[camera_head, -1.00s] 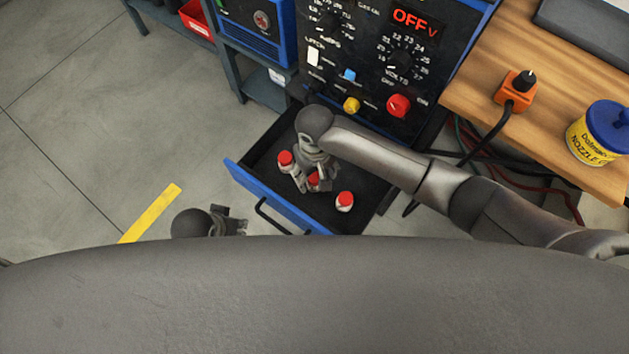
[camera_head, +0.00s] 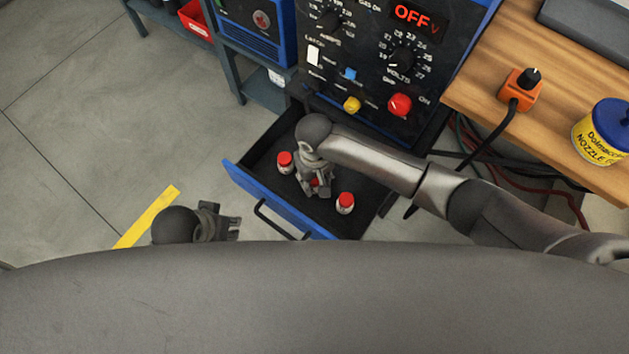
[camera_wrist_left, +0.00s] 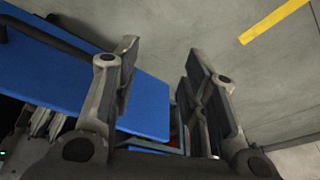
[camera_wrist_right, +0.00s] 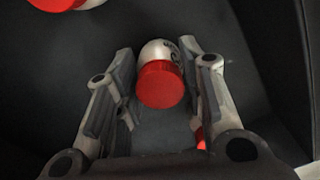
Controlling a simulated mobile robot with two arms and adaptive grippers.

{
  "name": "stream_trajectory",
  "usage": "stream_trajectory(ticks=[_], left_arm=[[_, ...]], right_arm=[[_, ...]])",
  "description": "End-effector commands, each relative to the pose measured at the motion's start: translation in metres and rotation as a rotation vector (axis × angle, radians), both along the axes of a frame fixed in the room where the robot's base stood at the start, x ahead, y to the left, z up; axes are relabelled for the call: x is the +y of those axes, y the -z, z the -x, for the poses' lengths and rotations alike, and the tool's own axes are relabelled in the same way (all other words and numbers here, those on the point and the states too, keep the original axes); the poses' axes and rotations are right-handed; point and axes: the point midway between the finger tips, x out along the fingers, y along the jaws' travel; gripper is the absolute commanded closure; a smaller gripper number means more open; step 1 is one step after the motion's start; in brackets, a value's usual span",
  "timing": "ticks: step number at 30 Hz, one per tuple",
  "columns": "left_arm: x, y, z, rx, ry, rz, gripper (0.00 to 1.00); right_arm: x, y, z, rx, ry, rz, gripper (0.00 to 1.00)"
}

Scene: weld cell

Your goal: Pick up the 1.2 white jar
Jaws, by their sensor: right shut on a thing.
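Red-lidded white jars sit in the open drawer. One jar (camera_head: 285,160) is at the left and another (camera_head: 345,204) at the right. My right gripper (camera_head: 316,190) is down in the drawer between them, shut on a third jar that is mostly hidden in the head view. In the right wrist view this held jar (camera_wrist_right: 161,84) is between the fingers, red lid toward the camera. Only part of its print shows, so I cannot read its number. My left gripper (camera_head: 238,228) is open and empty, outside the drawer front; its parted fingers show in the left wrist view (camera_wrist_left: 160,80).
The black-lined drawer has a blue front (camera_head: 243,188) with a black handle (camera_head: 270,216). The welder panel (camera_head: 375,60) stands behind it. A wooden bench (camera_head: 485,80) at the right holds an orange plug (camera_head: 518,86) and a blue-lidded tub (camera_head: 600,132). Cables hang below.

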Motion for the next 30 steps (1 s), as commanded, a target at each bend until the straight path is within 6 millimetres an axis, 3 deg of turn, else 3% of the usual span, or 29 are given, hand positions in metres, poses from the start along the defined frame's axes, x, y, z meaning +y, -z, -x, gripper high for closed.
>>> stream_trajectory(ticks=[3,15,22,30], left_arm=[[0.0,0.0,0.0,0.0,0.0,0.0,0.6],[0.0,0.001,-0.002,-0.007,0.0,0.001,0.6],[-0.002,0.039,-0.004,0.024,0.004,0.0,0.6],[-0.002,0.099,0.004,0.058,0.01,-0.003,0.6]], right_arm=[[0.0,0.0,0.0,0.0,0.0,0.0,0.93],[0.0,-0.007,0.0,0.0,0.001,-0.001,0.93],[0.001,-0.036,0.0,-0.001,-0.001,-0.002,0.93],[0.057,-0.1,0.0,-0.001,-0.003,-0.005,0.93]])
